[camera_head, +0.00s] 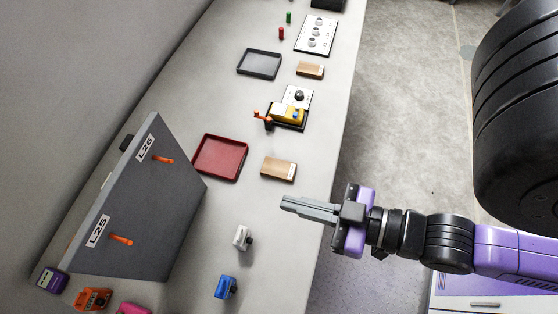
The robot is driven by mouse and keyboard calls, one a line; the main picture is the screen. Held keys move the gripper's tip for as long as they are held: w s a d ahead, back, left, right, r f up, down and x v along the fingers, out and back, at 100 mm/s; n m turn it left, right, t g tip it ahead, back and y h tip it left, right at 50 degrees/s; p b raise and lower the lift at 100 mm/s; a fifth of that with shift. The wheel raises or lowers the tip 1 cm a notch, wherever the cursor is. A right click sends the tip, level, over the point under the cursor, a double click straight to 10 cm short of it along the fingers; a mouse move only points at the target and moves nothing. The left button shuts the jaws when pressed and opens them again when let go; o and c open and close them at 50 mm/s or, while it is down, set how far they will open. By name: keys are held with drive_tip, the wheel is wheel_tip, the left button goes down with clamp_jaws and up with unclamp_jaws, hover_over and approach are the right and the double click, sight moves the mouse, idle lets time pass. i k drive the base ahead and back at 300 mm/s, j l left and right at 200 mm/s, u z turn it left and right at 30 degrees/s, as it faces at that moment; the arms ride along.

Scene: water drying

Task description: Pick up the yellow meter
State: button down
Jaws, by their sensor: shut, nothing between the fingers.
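A yellow boxy object (284,114) with blue and pale parts sits in a dark holder (302,126) in the middle of the long bench. It is the only yellow thing I see and looks like the meter, but it is too small to be sure. My gripper (284,202) reaches in from the right over the bench. Its fingers are together and empty, pointing left. They are nearer the camera than the yellow object and apart from it.
A red tray (220,157), a dark tray (259,63) and wooden blocks (278,168) (310,70) lie along the bench. A grey sloped panel (140,210) with orange handles stands left. White (242,238) and blue (226,287) pieces are near my gripper. An orange-handled part (262,118) adjoins the holder.

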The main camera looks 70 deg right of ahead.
sight(280, 112)
drive_tip(key=k+l+u, duration=0.1)
drive_tip(key=k+l, duration=0.65)
drive_tip(key=l, duration=0.1)
